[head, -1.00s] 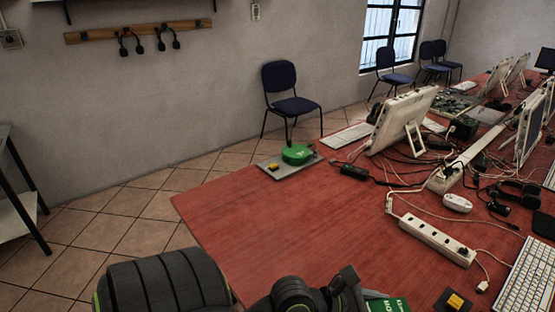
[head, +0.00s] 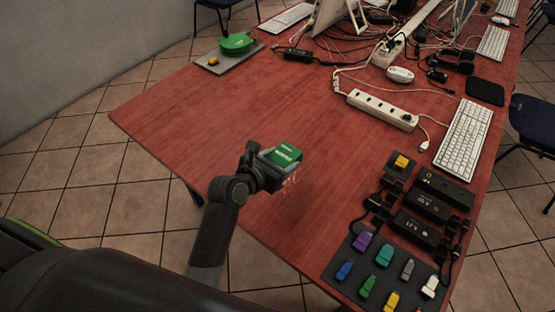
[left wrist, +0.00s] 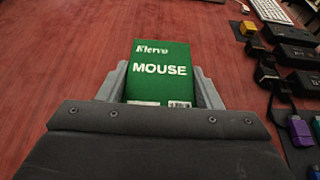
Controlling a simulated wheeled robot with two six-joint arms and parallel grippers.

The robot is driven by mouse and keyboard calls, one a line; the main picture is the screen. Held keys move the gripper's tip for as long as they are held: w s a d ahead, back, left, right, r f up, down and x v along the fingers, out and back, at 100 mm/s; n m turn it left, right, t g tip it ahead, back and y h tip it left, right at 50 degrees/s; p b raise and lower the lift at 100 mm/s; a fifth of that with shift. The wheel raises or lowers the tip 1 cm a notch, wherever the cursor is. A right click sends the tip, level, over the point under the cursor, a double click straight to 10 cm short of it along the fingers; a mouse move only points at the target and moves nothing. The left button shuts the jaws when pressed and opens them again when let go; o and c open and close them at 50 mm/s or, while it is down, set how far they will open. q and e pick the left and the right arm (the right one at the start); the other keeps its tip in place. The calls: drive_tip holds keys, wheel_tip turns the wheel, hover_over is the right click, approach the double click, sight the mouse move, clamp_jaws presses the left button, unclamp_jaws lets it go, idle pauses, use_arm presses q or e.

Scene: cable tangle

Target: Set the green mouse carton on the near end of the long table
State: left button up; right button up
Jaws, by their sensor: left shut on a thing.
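The green mouse carton (head: 284,155) is held in my left gripper (head: 276,160) over the near end of the long red table (head: 200,120). In the left wrist view the carton (left wrist: 161,75) sits between the two grey fingers, its white "MOUSE" label facing the camera. The gripper (left wrist: 161,88) is shut on its sides. A dark shadow lies on the table to the right of the carton. I cannot tell exactly how high the carton is above the table. My right gripper is not in view.
A dark mat (head: 370,270) with several coloured USB sticks lies at the near right corner, by black boxes (head: 420,230) and a yellow button (head: 401,162). A white power strip (head: 382,110) and keyboard (head: 466,140) lie farther back. The table left of the carton is bare.

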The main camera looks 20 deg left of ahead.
use_arm(q)
wheel_tip(320, 180, down, 4)
drive_tip(key=shift+f+b, duration=0.2)
drive_tip(key=shift+b, duration=0.15)
drive_tip(key=shift+f+b, duration=0.5)
drive_tip(key=shift+f, duration=1.5)
drive_tip(key=o, duration=1)
drive_tip(key=shift+f, duration=0.1)
drive_tip(key=shift+o, duration=0.2)
